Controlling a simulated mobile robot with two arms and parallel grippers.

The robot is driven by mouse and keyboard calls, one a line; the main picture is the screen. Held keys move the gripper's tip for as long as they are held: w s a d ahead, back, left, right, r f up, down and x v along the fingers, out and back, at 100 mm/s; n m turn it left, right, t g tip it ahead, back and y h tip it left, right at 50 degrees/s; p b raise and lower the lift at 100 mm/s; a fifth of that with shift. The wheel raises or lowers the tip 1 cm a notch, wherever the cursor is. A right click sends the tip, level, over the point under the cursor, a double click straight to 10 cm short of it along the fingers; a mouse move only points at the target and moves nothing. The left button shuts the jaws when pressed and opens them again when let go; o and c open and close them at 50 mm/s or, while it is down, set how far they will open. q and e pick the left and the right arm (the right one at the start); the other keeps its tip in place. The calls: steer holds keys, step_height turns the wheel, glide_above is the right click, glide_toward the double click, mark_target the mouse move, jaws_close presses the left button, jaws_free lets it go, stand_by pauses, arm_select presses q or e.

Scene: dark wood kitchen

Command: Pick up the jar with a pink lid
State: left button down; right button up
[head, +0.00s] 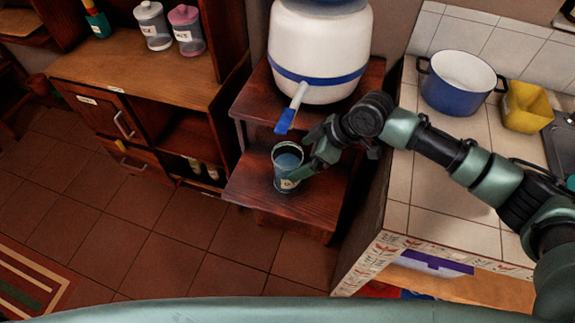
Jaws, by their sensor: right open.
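The jar with a pink lid (188,34) stands upright on the wooden cabinet at the upper left. It is clear, with a white label. A similar jar with a white lid (153,27) stands just left of it. My right gripper (303,170) is far from the jars, down by a blue cup (287,160) on the lower step of the wooden stand. It is open, at the cup's right side; I cannot tell whether it touches the cup. My left gripper is not in view.
A large white dispenser (318,55) with a blue tap stands on the stand's upper step (243,104). A tiled counter (430,170) at right holds a blue pot (455,95) and a yellow container (526,107). The tiled floor (130,240) at left is open.

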steer(key=shift+w+a+f, duration=0.1)
steer(key=shift+a+f, duration=0.3)
steer(key=shift+f, duration=0.15)
steer(key=shift+w+a+f, duration=0.1)
steer(key=shift+f, duration=0.15)
steer(key=x, duration=0.5)
steer(key=shift+w+a+f, duration=0.1)
steer(key=shift+a+f, duration=0.05)
steer(key=shift+f, duration=0.1)
steer(key=shift+w+a+f, duration=0.1)
steer(key=shift+f, duration=0.15)
steer(key=shift+c, duration=0.4)
jaws_close()
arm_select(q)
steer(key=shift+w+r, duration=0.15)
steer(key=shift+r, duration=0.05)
arm_select(e)
steer(key=shift+w+r, duration=0.1)
